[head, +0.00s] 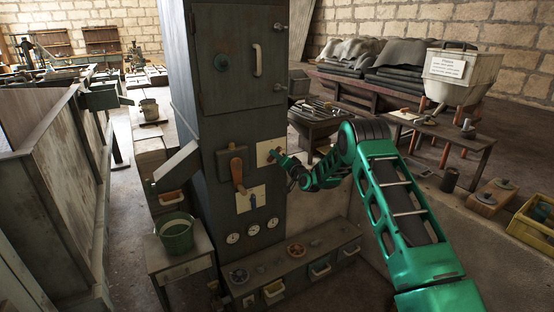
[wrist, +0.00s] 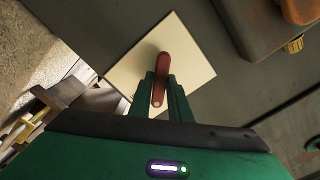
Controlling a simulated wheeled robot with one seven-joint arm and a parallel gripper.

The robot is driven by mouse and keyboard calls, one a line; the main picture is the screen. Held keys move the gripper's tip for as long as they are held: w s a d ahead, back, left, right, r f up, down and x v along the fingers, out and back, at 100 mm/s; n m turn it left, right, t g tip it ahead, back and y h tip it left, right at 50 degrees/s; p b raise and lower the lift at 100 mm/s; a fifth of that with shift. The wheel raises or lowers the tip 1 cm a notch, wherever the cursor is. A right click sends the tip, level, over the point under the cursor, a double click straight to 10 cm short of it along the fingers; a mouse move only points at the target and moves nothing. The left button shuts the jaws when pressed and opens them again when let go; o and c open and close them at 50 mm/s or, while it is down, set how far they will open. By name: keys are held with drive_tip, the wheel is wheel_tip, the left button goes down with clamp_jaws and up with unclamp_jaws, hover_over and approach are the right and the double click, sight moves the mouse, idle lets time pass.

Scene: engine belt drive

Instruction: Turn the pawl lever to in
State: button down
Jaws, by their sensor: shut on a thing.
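The lever (wrist: 161,72) is a short red-brown bar on a square cream plate (wrist: 196,62) on the front of the dark cabinet. In the wrist view its free end lies between my gripper's two green fingers (wrist: 158,100), which are shut on it. In the head view my gripper (head: 276,157) is at the same cream plate (head: 263,150) and mostly hides the lever. Any in or out marks on the plate are not readable.
A larger orange-brown lever (head: 237,172) is close left of my gripper on the cabinet (head: 209,130). Below are another cream plate (head: 245,203) and several round gauges (head: 253,230). A low bench (head: 327,243) with drawers is at the cabinet's foot. A green bucket (head: 176,236) stands left.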

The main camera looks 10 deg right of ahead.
drive_tip(key=shift+s+d+f+n, duration=0.1)
drive_tip(key=shift+f+n, duration=0.05)
drive_tip(key=shift+n, duration=1.45)
drive_tip(key=shift+w+d+f+n, duration=0.1)
drive_tip(key=shift+f+n, duration=0.1)
drive_tip(key=shift+n, duration=1.4)
drive_tip(key=shift+s+f+n, duration=0.1)
drive_tip(key=shift+f+n, duration=0.05)
drive_tip(key=shift+n, duration=1.45)
drive_tip(key=c, duration=1.7)
unclamp_jaws()
drive_tip(key=shift+a+r, duration=0.1)
drive_tip(key=shift+r, duration=0.1)
drive_tip(key=v, duration=1)
drive_tip(key=shift+s, duration=0.25)
